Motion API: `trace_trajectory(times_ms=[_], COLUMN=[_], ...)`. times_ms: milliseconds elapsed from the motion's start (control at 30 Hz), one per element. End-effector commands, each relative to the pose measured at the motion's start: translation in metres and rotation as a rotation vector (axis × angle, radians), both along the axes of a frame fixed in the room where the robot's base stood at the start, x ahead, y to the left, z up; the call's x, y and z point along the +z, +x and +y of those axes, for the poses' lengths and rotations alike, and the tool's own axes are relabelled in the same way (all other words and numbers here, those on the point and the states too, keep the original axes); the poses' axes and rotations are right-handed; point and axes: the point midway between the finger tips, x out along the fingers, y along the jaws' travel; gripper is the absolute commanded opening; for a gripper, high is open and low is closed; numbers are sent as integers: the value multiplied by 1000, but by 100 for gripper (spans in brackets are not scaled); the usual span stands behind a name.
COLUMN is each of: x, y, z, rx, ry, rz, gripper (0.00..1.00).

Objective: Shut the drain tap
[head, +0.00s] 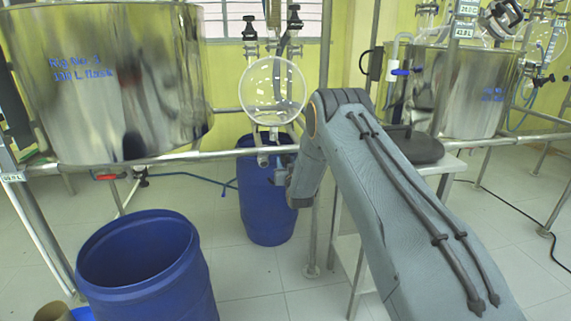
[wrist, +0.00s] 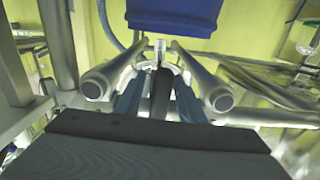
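A round glass vessel (head: 273,91) hangs on the steel frame in the head view. A small metallic drain outlet (head: 263,158) sits under it, above a blue barrel (head: 264,200). My gripper (head: 283,176) is just right of and slightly below this outlet, partly hidden by my forearm. In the wrist view my gripper (wrist: 160,62) has its tips close around a small pale and dark part; I cannot tell whether they touch it or are closed on it. The tap's handle position is not clear. Another tap with a red handle (head: 108,177) is under the left steel tank.
A large steel tank (head: 120,100) stands at left, with an open blue barrel (head: 140,262) below it. A horizontal steel rail (head: 228,152) runs near my gripper. A stand (head: 352,255) and a second steel tank (head: 465,95) are at right. Bare floor shows between the barrels.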

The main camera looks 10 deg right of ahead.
Motion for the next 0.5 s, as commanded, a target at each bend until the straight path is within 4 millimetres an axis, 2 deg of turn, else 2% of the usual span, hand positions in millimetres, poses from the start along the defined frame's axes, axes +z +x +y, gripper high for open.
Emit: trace_trajectory(times_ms=[333, 500], x=[0, 0], y=[4, 4], z=[0, 0], rx=[0, 0], ry=[0, 0], rz=[1, 1], gripper=[34, 6])
